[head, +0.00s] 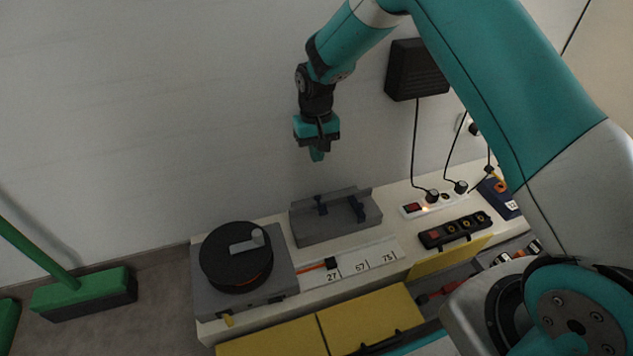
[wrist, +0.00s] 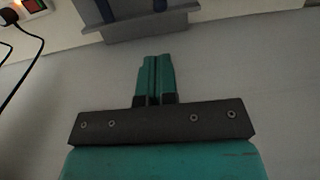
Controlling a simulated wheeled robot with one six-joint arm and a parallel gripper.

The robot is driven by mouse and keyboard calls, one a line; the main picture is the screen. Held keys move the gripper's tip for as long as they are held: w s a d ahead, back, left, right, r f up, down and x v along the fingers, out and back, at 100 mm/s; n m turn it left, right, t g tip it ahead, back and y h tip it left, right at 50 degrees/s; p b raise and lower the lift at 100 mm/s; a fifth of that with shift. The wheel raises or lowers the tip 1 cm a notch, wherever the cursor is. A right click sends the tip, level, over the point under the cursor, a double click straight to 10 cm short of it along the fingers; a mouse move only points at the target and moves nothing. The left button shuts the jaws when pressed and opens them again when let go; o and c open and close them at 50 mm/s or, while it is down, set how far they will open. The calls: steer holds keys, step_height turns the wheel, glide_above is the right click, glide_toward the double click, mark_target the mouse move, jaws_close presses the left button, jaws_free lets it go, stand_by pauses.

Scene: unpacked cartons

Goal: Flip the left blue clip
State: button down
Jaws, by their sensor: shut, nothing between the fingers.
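A grey block (head: 335,225) with a raised back wall stands on the bench and carries two dark blue clips. The left blue clip (head: 320,205) and the right blue clip (head: 357,207) sit upright along its top. My gripper (head: 317,156) points down in the air above and behind the block, near the wall, apart from both clips. Its teal fingers are together and empty; they also show in the wrist view (wrist: 156,80). The block's edge (wrist: 140,25) is at the top there, with the two clips partly cut off by the frame.
A black reel with a crank (head: 236,258) is left of the block. A slider with numbers (head: 345,266) lies in front. A white power strip (head: 433,204) and a black switch box (head: 455,231) are right, with hanging cables. A black wall box (head: 416,70) is above.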

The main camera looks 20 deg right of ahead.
mark_target(318, 206)
steer(key=f+b, duration=0.2)
steer(key=f, duration=0.1)
steer(key=f+b, duration=0.2)
steer(key=f, duration=0.1)
steer(key=s+f+b, duration=0.1)
steer(key=f+b, duration=0.1)
steer(key=f, duration=0.2)
steer(key=shift+a, duration=0.1)
steer(key=shift+a, duration=0.1)
